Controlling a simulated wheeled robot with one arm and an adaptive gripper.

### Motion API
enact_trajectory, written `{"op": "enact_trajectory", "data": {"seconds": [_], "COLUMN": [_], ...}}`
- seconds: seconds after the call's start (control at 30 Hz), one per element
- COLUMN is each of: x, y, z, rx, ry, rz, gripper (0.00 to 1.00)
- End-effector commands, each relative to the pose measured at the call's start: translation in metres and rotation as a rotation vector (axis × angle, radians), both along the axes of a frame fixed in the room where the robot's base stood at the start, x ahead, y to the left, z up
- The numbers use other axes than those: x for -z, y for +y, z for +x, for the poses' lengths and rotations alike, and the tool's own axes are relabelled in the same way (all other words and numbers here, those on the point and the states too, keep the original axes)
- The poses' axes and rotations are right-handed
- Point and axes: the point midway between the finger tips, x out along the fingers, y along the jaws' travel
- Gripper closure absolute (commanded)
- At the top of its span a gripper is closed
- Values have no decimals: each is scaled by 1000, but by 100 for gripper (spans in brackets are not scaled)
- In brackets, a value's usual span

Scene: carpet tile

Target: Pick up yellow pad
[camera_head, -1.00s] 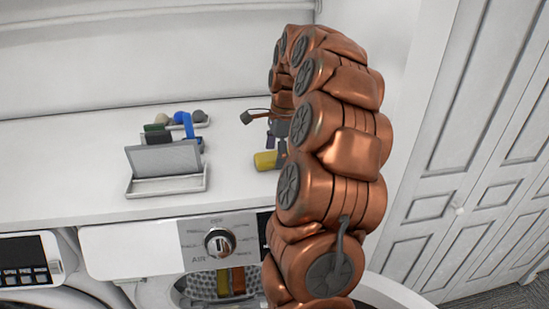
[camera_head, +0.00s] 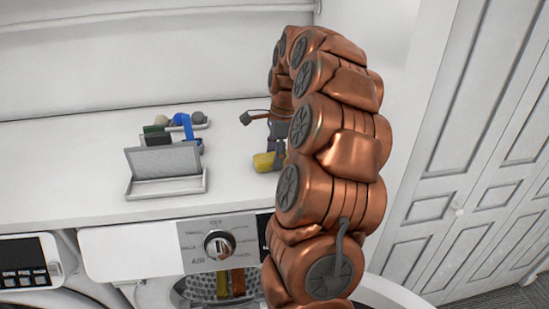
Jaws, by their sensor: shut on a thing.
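The yellow pad (camera_head: 264,162) is a small yellow block on the white countertop, right of the grey tray and partly hidden by my arm. My gripper (camera_head: 275,150) is at the pad from above, with its grey fingers around the pad's right part. It is shut on the pad. The copper arm hides much of the gripper's right side. I cannot tell whether the pad is clear of the countertop.
A grey tray with an upright panel (camera_head: 166,185) stands left of the pad. Behind it are a blue item (camera_head: 187,128), a green item (camera_head: 155,129) and small balls. The white countertop (camera_head: 60,180) is clear at left. Its front edge is above the machines' control panels.

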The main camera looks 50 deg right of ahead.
Motion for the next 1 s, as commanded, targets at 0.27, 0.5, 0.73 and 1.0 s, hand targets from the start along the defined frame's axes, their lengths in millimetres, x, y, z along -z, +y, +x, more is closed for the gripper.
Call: {"op": "enact_trajectory", "data": {"seconds": [0.27, 0.5, 0.73, 1.0], "x": [-14, -28, -35, -37], "y": [-1, 0, 7, 22], "z": [1, 1, -5, -17], "rx": [1, 0, -1, 1], "ry": [-6, -3, -1, -3], "rz": [-4, -2, -1, -2], "gripper": [68, 68, 68, 68]}}
